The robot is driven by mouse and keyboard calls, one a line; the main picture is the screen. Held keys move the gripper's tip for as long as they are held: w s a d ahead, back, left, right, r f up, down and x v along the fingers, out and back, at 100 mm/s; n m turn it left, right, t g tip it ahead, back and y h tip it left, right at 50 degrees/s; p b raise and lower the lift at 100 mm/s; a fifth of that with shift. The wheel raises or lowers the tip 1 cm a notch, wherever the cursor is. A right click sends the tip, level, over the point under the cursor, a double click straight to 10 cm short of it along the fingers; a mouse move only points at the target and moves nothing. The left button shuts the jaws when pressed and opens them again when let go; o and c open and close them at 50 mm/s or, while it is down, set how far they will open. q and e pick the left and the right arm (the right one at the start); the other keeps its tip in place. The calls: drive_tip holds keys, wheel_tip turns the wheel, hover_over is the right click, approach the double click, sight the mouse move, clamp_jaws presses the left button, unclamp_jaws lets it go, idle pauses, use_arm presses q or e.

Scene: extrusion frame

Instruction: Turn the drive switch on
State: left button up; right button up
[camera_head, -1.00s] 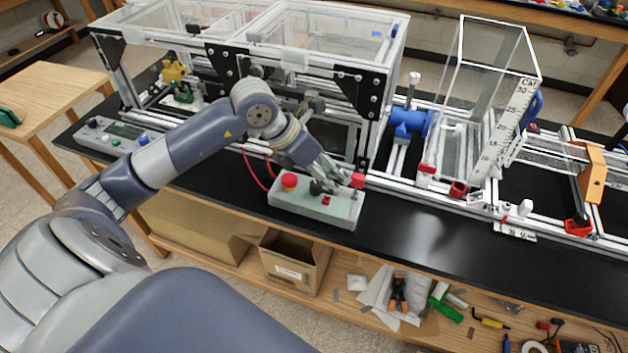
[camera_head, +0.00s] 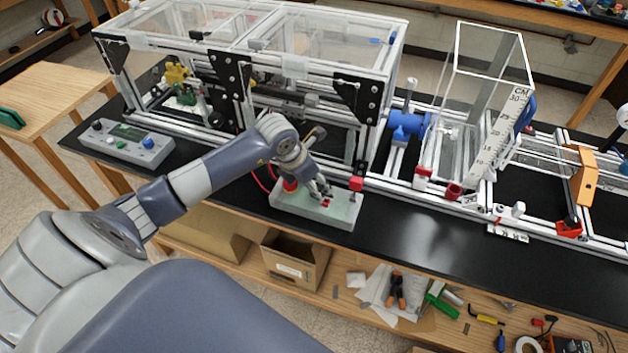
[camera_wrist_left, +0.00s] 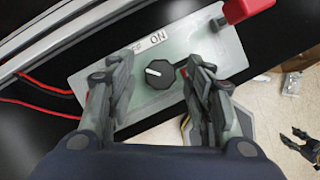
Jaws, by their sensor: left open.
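The drive switch appears to be the black round knob (camera_wrist_left: 160,74) with a white pointer mark, set on a pale grey-green control box. In the left wrist view its pointer faces left, and an ON label (camera_wrist_left: 158,38) sits above it. The control box (camera_head: 343,213) lies on the black bench near its front edge. My left gripper (camera_wrist_left: 157,85) is open, with one finger on each side of the knob; contact cannot be told. In the head view my left gripper (camera_head: 322,192) points down over the box and hides the knob.
A red button (camera_head: 290,185) on the box is partly behind my left gripper. The extrusion frame (camera_head: 372,100) rises behind. Bare black bench (camera_head: 420,225) lies to the right. Red wires (camera_wrist_left: 45,97) run left of the box.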

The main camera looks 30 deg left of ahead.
use_arm(q)
drive_tip(key=shift+f, duration=0.25)
drive_tip(key=c, duration=1)
drive_tip(key=shift+c, duration=0.2)
